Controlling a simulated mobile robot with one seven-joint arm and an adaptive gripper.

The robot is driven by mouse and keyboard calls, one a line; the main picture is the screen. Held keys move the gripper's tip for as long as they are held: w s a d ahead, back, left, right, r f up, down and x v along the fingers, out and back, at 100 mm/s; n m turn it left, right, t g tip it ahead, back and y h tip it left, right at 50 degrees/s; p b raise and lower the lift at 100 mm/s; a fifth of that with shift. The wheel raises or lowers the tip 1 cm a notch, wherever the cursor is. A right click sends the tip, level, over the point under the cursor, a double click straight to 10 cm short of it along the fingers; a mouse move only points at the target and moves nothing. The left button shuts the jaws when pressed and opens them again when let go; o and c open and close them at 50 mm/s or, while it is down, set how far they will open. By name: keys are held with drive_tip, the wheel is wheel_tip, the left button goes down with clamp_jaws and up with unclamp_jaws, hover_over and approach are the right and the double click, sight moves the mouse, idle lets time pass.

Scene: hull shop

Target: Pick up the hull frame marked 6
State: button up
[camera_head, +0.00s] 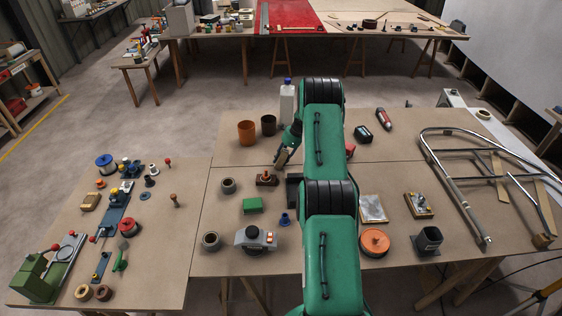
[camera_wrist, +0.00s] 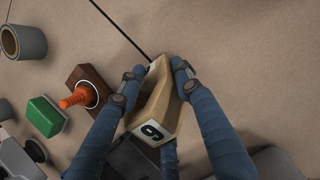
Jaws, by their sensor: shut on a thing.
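A tan wooden hull frame (camera_wrist: 157,105) sits between the two blue fingers of my gripper (camera_wrist: 154,82) in the wrist view. The fingers touch it on both sides, so my gripper is shut on it. A white label on its near end bears a dark tilted digit that can read as 6 or 9; a second label at its far end is unreadable. In the head view my gripper (camera_head: 289,146) and the small tan frame (camera_head: 281,159) show left of my arm, over the table. I cannot tell whether the frame touches the table.
A brown block with an orange knob (camera_wrist: 84,92) and a green block (camera_wrist: 45,116) lie close to the left. An orange cup (camera_head: 247,133), a dark cup (camera_head: 269,125) and a white bottle (camera_head: 287,104) stand behind. A bent tube frame (camera_head: 470,180) lies at the right.

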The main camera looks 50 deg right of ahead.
idle(0.4)
drive_tip(key=shift+r+p, duration=0.45)
drive_tip(key=shift+r, duration=4.55)
